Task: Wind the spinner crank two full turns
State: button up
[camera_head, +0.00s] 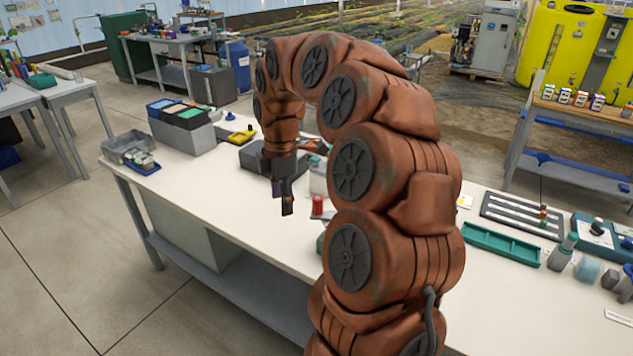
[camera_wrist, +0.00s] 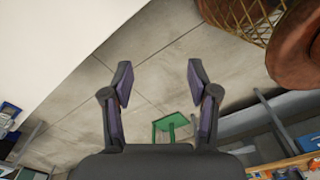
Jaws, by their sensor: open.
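I cannot make out the spinner crank for certain in either view. My brown arm hides much of the bench's middle.
The white workbench (camera_head: 225,205) carries a grey box with coloured bins (camera_head: 184,128) at left. At right lie a green tray (camera_head: 501,244) and a slotted dark rack (camera_head: 522,214). The wrist view shows bare floor (camera_wrist: 150,50) and a green frame-like thing (camera_wrist: 170,124).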

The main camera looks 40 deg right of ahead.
aim_at(316, 198)
jog(key=d+f+n, duration=0.1)
jog(key=d, duration=0.3)
jog(key=w+d+f, duration=0.1)
jog(key=d, duration=0.3)
jog(key=w+d+f+n, duration=0.1)
jog(key=d, duration=0.3)
jog(key=shift+w+d+n, duration=0.1)
jog(key=shift+d+n, duration=0.1)
jog(key=shift+n, duration=0.1)
jog(key=shift+f+p, duration=1.05)
jog(key=shift+f, duration=2.8)
grip_shut()
jog(key=c, duration=0.7)
grip_release()
jog(key=shift+c, duration=1.1)
jog(key=shift+w+d+r+p, duration=0.1)
jog(key=shift+w+d+p, duration=0.2)
jog(key=shift+d, duration=0.25)
jog(key=shift+w+d+p, duration=0.25)
jog(key=shift+w+d, duration=0.05)
jog(key=shift+d, duration=0.25)
jog(key=shift+d, duration=0.1)
